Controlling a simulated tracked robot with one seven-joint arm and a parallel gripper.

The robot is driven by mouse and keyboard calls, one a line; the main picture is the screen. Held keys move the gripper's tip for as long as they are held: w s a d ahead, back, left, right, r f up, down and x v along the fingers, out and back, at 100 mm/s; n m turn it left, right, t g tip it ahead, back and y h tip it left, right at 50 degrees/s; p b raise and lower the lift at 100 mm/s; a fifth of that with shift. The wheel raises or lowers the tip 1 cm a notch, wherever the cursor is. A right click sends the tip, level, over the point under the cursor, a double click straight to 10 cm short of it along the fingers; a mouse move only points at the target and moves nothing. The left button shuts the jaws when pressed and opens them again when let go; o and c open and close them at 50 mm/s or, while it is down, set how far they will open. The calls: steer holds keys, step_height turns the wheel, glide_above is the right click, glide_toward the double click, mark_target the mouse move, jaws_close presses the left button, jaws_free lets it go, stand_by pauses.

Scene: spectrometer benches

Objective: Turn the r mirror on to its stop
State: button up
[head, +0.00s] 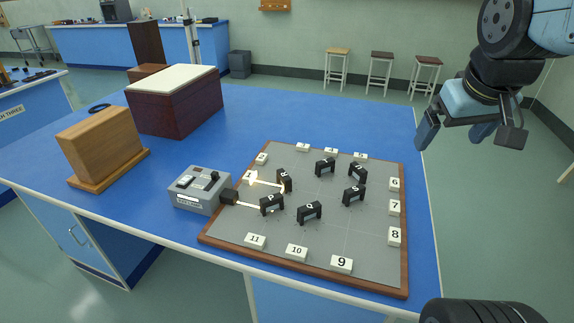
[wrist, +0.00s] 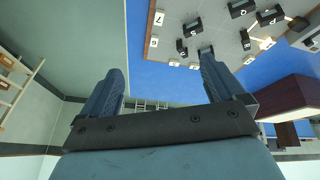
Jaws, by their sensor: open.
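Several small black mirror blocks with white letters stand on a grey board (head: 345,243) with a wooden rim. They include a back middle block (head: 325,167), a back right block (head: 357,173), a right block (head: 354,195), a front block (head: 309,212), a front left block (head: 271,204) and a left block (head: 284,180). The letters are too small to tell surely which is r. My gripper (head: 455,133) is open and empty, off to the right of the board and above it. In the wrist view my gripper (wrist: 161,66) has its fingers wide apart, with the board at the top right.
A grey lamp box (head: 200,190) sends a bright beam to the front left block; it goes on to the left block and a white plate (head: 250,176). Numbered white plates line the board. A wooden block (head: 102,145) and dark box (head: 175,105) stand behind left.

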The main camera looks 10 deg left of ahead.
steer(key=w+a+f+n+g, duration=0.2)
steer(key=w+a+n, duration=0.45)
steer(key=w, duration=0.25)
steer(key=n+g, duration=0.3)
steer(key=n, duration=1.3)
glide_above(284, 174)
step_height(284, 174, down, 14)
steer(key=shift+y, duration=0.3)
step_height(284, 174, down, 13)
steer(key=shift+f, duration=0.15)
steer(key=shift+c, duration=0.3)
steer(key=c, duration=1)
